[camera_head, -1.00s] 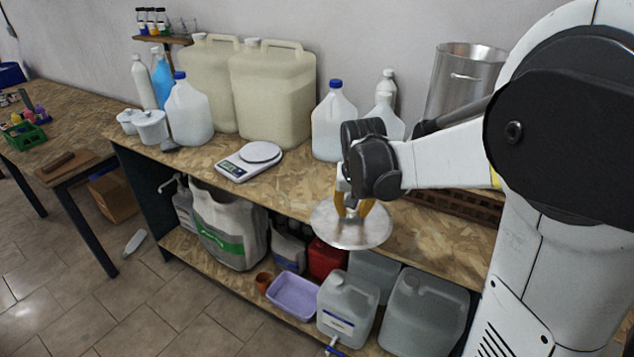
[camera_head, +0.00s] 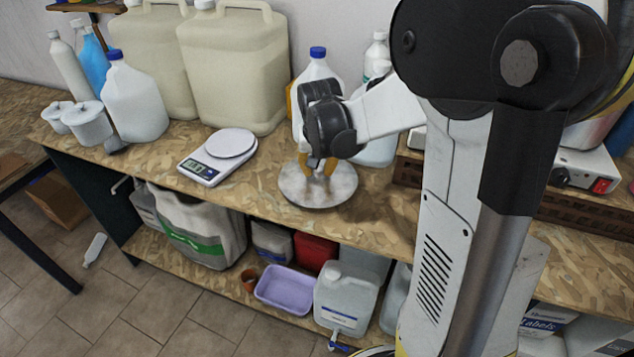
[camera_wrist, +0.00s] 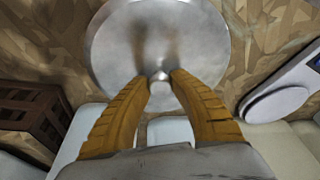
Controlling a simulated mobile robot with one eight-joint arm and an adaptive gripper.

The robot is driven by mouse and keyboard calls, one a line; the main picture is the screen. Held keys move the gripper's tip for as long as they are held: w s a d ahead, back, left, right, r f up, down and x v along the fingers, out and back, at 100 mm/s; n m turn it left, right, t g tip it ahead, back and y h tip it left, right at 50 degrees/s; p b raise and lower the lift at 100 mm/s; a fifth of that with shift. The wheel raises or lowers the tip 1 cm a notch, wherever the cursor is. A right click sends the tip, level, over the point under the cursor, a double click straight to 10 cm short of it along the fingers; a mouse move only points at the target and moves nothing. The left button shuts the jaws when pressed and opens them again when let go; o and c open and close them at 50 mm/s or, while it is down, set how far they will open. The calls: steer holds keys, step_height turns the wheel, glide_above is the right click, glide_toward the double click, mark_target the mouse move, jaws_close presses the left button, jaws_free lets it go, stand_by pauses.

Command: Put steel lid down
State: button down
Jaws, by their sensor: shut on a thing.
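The steel lid (camera_head: 338,192) is a round, shiny disc. It is level at the bench top, right of the scale; whether it touches the wood or hovers just above it I cannot tell. My gripper (camera_head: 318,168) points down over the lid with its yellow fingers shut on the lid's centre knob. In the wrist view the lid (camera_wrist: 120,45) fills the upper middle, and the two ribbed fingers of my gripper (camera_wrist: 160,80) close around the knob.
A white scale (camera_head: 212,160) stands left of the lid. A capped clear jug (camera_head: 313,75) and large cream canisters (camera_head: 235,75) stand behind. A slatted brown crate (camera_head: 408,172) and a device with a red switch (camera_head: 585,172) are at right.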

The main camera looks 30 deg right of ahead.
mark_target(318, 175)
steer(key=shift+f+b, duration=0.6)
steer(key=shift+f, duration=1.2)
steer(key=shift+f, duration=0.1)
steer(key=c, duration=1.2)
jaws_free()
